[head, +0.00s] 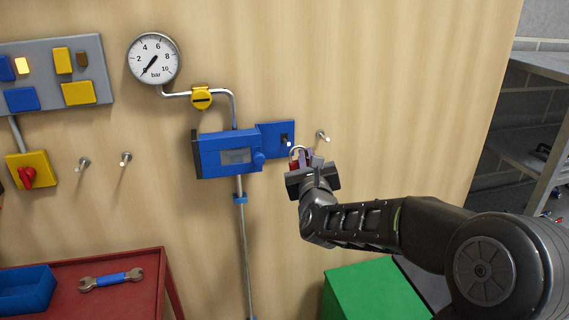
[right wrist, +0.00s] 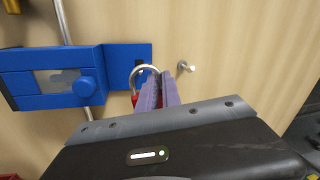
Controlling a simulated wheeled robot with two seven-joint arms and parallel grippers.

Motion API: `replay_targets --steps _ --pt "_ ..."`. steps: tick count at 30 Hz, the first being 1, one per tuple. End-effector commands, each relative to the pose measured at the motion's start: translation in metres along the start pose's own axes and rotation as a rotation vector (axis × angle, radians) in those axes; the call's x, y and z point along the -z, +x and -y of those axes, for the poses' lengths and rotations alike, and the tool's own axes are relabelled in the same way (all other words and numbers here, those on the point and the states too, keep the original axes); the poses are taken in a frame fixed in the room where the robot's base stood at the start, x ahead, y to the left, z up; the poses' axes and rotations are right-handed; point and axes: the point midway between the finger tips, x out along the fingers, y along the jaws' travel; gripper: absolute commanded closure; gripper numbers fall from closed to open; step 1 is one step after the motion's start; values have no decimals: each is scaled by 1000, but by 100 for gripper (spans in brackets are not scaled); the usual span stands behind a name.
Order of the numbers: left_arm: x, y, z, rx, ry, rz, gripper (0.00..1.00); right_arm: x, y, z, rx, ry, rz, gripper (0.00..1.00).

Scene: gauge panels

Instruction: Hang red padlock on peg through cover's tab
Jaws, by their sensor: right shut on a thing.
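The red padlock (head: 294,164) is held in my right gripper (head: 307,161), just below and right of the blue cover's tab (head: 270,136). Its silver shackle points up and also shows in the right wrist view (right wrist: 143,69). There the fingers (right wrist: 160,92) are shut on the padlock and hide most of its red body. The peg (head: 288,143) sticks out through the tab's dark slot. The shackle overlaps the tab's lower right in the wrist view; I cannot tell whether it touches the peg. My left gripper is out of view.
A bare wall peg (head: 322,136) sticks out just right of the tab. The blue cover (head: 215,157) sits on a vertical pipe below a yellow valve (head: 202,98) and a gauge (head: 153,59). A green box (head: 375,292) stands below my right arm.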

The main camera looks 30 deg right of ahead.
Motion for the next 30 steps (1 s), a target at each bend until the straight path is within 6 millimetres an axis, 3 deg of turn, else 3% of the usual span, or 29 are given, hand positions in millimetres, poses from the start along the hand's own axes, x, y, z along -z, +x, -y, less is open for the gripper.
replay_targets --steps 17,30 --pt "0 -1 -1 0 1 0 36 4 1 -4 -9 -38 11 100" --pt "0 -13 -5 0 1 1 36 5 20 -8 -9 -38 9 100"
